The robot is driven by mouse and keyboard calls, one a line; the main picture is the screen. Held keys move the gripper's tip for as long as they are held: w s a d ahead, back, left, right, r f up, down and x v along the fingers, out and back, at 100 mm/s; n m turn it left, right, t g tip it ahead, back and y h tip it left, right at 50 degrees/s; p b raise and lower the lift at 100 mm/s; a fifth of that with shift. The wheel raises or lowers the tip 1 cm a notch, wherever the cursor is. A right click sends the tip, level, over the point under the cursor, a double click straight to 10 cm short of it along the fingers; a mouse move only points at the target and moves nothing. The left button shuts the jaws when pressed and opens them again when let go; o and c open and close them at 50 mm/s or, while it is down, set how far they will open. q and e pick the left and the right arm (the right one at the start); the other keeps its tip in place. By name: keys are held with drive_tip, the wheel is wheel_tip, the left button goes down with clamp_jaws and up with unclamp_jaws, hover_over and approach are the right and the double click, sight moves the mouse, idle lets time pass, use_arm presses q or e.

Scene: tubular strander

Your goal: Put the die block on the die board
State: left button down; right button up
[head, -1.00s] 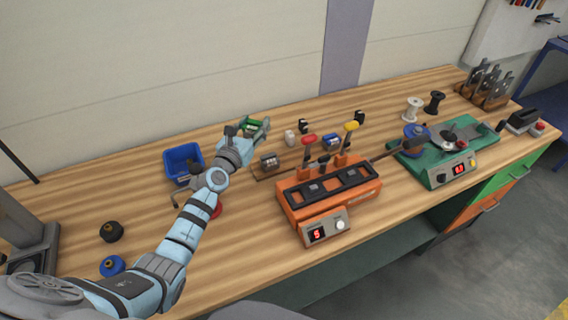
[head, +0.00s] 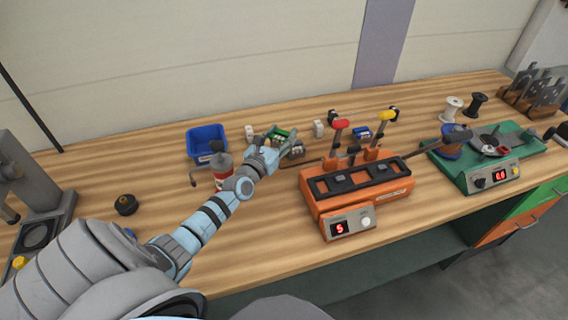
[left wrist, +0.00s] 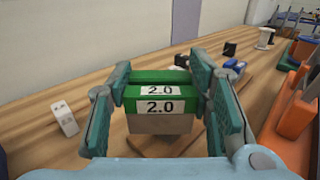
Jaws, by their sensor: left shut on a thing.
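The die block (left wrist: 161,98) is green with white labels reading 2.0 and a grey lower part. My left gripper (left wrist: 158,104) is shut on it, with a finger at each side. In the head view the gripper (head: 277,145) holds the green block (head: 280,133) at the back middle of the bench. The brown die board (head: 302,164) is mostly hidden by the gripper and other blocks. It shows below and beyond the held block in the left wrist view; contact cannot be told. My right gripper is out of view.
A grey-topped block (head: 296,152) sits close right of the gripper. A blue block (head: 361,133) and white blocks (head: 318,129) stand nearby. The orange machine (head: 345,197) is to the right. A red bottle (head: 221,174) and blue bin (head: 207,142) are to the left.

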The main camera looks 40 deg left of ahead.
use_arm(q)
wheel_tip(320, 180, down, 8)
drive_tip(key=b, duration=0.6)
drive_tip(key=shift+f+b, duration=0.25)
drive_tip(key=shift+b, duration=0.15)
drive_tip(key=shift+r, duration=0.25)
drive_tip(key=shift+f, duration=0.15)
drive_tip(key=c, duration=1)
unclamp_jaws()
drive_tip(key=shift+o, duration=0.9)
